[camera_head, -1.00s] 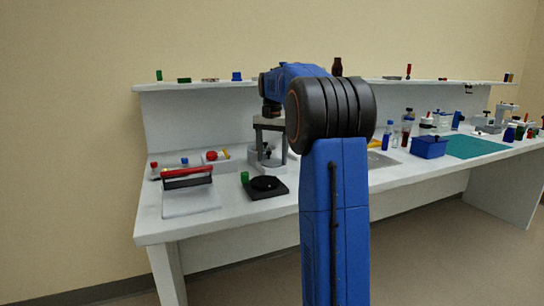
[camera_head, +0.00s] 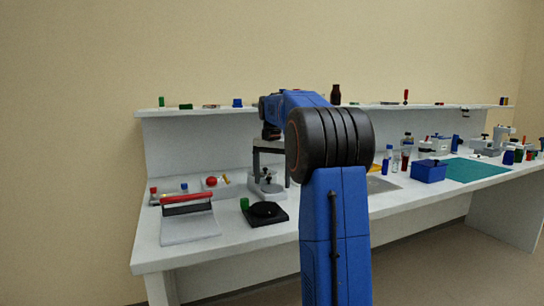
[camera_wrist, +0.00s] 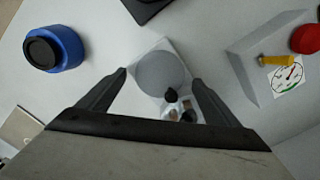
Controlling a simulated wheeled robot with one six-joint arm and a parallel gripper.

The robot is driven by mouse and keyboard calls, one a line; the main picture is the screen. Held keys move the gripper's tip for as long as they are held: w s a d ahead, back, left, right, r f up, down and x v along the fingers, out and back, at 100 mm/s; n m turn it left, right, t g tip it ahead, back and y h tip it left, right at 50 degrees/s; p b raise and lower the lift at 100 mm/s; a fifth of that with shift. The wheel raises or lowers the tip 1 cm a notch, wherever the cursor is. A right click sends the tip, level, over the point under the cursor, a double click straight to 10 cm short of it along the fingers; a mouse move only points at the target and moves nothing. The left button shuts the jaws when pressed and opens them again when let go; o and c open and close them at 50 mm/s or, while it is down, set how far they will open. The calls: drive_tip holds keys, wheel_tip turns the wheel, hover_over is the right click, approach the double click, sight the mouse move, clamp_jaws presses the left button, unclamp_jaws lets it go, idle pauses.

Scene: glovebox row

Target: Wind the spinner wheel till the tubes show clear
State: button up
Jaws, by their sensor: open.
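The spinner (camera_wrist: 160,72) in the wrist view is a round grey disc on a pale base, with a black knob (camera_wrist: 171,95) near its lower edge. Small tubes (camera_wrist: 189,117) stand beside the knob, partly hidden by my gripper; I cannot tell whether they look clear. My gripper (camera_wrist: 158,80) is open, its fingers on either side of the disc in the picture, holding nothing. In the head view the spinner (camera_head: 267,186) stands on the bench under my gripper (camera_head: 271,172). Contact between them cannot be made out.
A gauge block (camera_wrist: 272,62) with a yellow lever and red knob stands at right. A blue round container (camera_wrist: 66,46) lies at left. A black plate (camera_head: 268,214) and a red-handled tray (camera_head: 190,222) are in front. A blue box (camera_head: 428,172) stands farther right.

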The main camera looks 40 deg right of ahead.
sight(272, 187)
wheel_tip(272, 187, up, 16)
drive_tip(key=shift+r, duration=0.15)
idle(0.3)
idle(0.8)
drive_tip(key=s+a+f+n+t, duration=0.1)
drive_tip(key=s+a+f+n, duration=0.3)
drive_tip(key=s+a, duration=0.5)
drive_tip(key=s+a+f+n+t, duration=0.1)
drive_tip(key=s+a+f+n, duration=0.1)
drive_tip(key=s+a+f, duration=0.7)
drive_tip(key=s+a+f+n+t, duration=0.1)
drive_tip(key=s+a+f+n, duration=0.2)
drive_tip(key=s+a+f, duration=0.3)
drive_tip(key=s+a+f+n+t, duration=0.1)
drive_tip(key=s+a+f+n, duration=0.2)
drive_tip(key=s+a+f, duration=0.3)
drive_tip(key=s+f, duration=0.5)
drive_tip(key=f, duration=0.3)
drive_tip(key=shift+s+t, duration=0.25)
drive_tip(key=shift+t, duration=0.15)
